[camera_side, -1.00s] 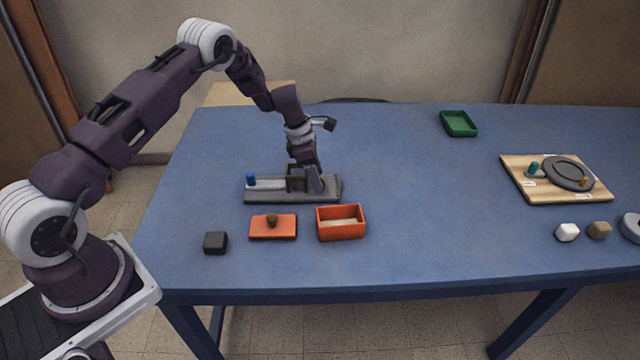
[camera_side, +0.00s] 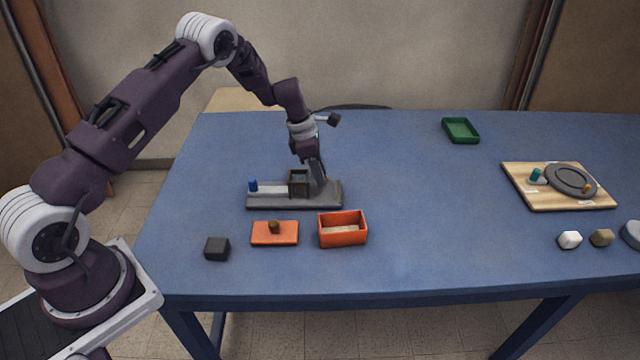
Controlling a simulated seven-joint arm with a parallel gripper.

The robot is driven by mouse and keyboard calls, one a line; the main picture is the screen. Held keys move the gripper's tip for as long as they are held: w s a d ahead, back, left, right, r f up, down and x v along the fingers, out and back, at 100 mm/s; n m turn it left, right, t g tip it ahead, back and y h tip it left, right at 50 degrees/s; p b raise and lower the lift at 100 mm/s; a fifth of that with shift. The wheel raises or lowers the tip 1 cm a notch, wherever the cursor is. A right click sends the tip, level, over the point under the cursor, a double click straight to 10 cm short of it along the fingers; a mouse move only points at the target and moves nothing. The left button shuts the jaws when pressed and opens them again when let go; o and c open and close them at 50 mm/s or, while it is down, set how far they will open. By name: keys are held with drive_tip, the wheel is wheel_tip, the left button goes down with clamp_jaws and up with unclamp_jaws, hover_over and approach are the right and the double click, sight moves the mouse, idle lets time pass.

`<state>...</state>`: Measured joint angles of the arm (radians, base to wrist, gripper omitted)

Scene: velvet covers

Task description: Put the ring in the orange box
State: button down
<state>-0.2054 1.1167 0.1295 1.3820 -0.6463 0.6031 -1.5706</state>
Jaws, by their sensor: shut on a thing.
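The orange box (camera_side: 342,241) stands open on the blue table, with a pale floor inside. Its apparent orange lid (camera_side: 266,238) with a brown knob lies flat to its left. Behind them is a long grey fixture (camera_side: 325,199) with a blue knob (camera_side: 252,186) at its left end and a dark, open-topped square holder (camera_side: 298,190) in its middle. My gripper (camera_side: 318,181) points down over the fixture, just right of the holder. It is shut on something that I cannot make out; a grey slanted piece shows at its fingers. I cannot pick out the ring.
A black block (camera_side: 217,248) lies at the front left. A green tray (camera_side: 460,131) is at the back. The table's middle right is clear.

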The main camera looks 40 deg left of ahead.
drive_tip(key=shift+m, duration=0.5)
drive_tip(key=r, duration=0.4)
drive_tip(key=d+r, duration=0.1)
drive_tip(key=r, duration=0.1)
drive_tip(key=shift+s, duration=0.1)
drive_tip(key=s+d+m+g+h, duration=0.1)
drive_tip(key=s+d+m+g, duration=0.1)
drive_tip(key=d+m, duration=0.5)
drive_tip(key=m+g, duration=0.2)
drive_tip(key=m, duration=0.7)
hover_over(342, 224)
drive_tip(key=s, duration=0.1)
drive_tip(key=shift+m+y, duration=0.5)
drive_tip(key=x, duration=1)
drive_tip(key=shift+w+a+f, duration=0.3)
drive_tip(key=shift+f, duration=0.35)
drive_tip(key=shift+f, duration=0.1)
drive_tip(key=c, duration=1.1)
unclamp_jaws()
